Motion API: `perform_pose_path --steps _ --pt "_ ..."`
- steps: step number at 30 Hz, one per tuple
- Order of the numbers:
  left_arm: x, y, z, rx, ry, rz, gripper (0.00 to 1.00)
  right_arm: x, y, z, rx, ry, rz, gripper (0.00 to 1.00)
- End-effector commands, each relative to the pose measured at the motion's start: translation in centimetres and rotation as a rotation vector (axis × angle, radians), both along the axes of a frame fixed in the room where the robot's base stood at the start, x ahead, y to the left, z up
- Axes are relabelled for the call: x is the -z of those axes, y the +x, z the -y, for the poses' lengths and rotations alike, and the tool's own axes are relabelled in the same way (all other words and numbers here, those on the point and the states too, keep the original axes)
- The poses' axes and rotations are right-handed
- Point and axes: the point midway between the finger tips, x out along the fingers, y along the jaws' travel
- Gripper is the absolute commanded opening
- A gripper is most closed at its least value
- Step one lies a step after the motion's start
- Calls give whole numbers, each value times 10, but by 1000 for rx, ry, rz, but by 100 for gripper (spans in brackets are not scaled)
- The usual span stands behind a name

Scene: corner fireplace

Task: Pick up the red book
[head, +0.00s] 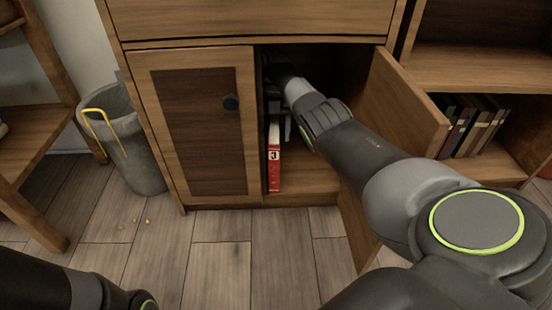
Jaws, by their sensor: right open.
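The red book (274,165) stands upright inside the open right half of the wooden cabinet, near the closed left door. Its narrow spine faces me, with a white patch marked 3. My right arm reaches into the compartment from the right. My right gripper (282,122) is open, at the book's upper part. It is small, shaded and partly hidden by my wrist, so I cannot tell whether its fingers are around the book or touching it. Part of my left arm shows at the bottom left; its gripper is out of view.
The cabinet's right door (402,115) stands open beside my arm. The left door (196,125) is shut. A grey bin (132,150) with a yellow handle stands left. Several other books (468,125) stand in the right shelf. The floor (225,250) in front has clear room.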

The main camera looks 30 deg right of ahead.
Motion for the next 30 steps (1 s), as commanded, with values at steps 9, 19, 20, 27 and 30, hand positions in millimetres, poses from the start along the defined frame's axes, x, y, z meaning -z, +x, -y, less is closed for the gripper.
perform_pose_path --steps 9,19,20,27,30 --pt "0 0 0 0 0 0 53 0 0 0 0 1 -1 56" --pt "1 0 0 0 0 1 53 4 0 0 -1 1 -1 56" --pt "1 0 0 0 0 1 53 5 0 0 -1 1 -1 56" --pt "1 0 0 0 0 1 53 5 0 0 0 1 -1 56" --pt "1 0 0 0 0 1 53 5 0 0 0 1 -1 45"
